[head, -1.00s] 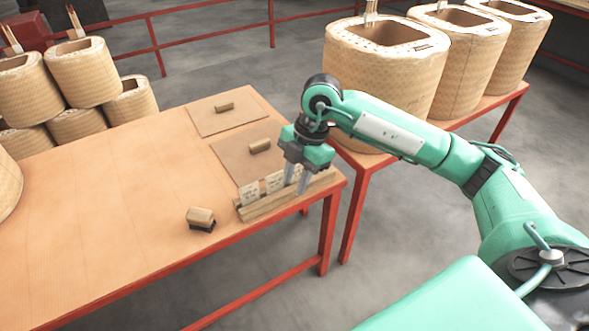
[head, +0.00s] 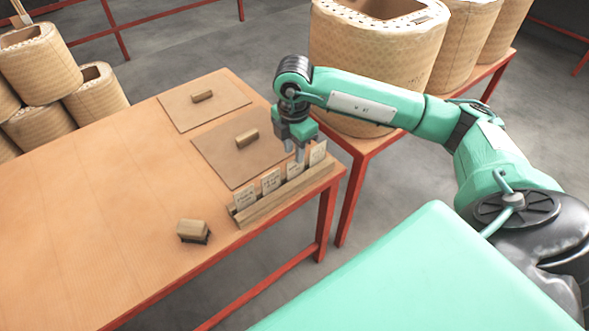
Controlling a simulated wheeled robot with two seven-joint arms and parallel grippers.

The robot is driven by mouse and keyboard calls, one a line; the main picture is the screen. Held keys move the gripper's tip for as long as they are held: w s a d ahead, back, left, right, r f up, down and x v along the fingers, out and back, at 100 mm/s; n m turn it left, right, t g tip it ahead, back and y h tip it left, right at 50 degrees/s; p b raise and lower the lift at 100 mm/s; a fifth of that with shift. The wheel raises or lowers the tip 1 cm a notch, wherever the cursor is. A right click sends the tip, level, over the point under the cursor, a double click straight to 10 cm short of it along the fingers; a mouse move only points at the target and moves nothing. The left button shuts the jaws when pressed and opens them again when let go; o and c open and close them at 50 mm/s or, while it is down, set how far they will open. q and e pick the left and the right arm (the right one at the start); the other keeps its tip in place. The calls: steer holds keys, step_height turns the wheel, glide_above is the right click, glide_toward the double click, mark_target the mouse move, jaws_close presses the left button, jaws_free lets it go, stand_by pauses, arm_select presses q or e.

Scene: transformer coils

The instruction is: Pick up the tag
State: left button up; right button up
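Several small cream tags with dark writing stand upright in a row in a slotted wooden rack (head: 262,210) at the table's right edge. The left tag (head: 245,198), a second tag (head: 270,182), a third tag (head: 295,169) and the right-end tag (head: 318,152) show. My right gripper (head: 299,153) points down at the rack's right part, with its fingers just above or beside the third and right-end tags. I cannot tell whether the fingers touch a tag or how far apart they are. My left gripper is out of view.
Two brown boards (head: 204,103) (head: 225,160) with wooden handles lie behind the rack. A wooden block with a dark base (head: 193,230) lies left of it. Large coils (head: 365,60) stand on a red-framed table at the right. The left tabletop is clear.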

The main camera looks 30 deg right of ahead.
mark_target(295, 166)
steer(key=shift+s+f, duration=0.2)
steer(key=shift+f, duration=2.9)
steer(key=shift+c, duration=0.4)
jaws_close()
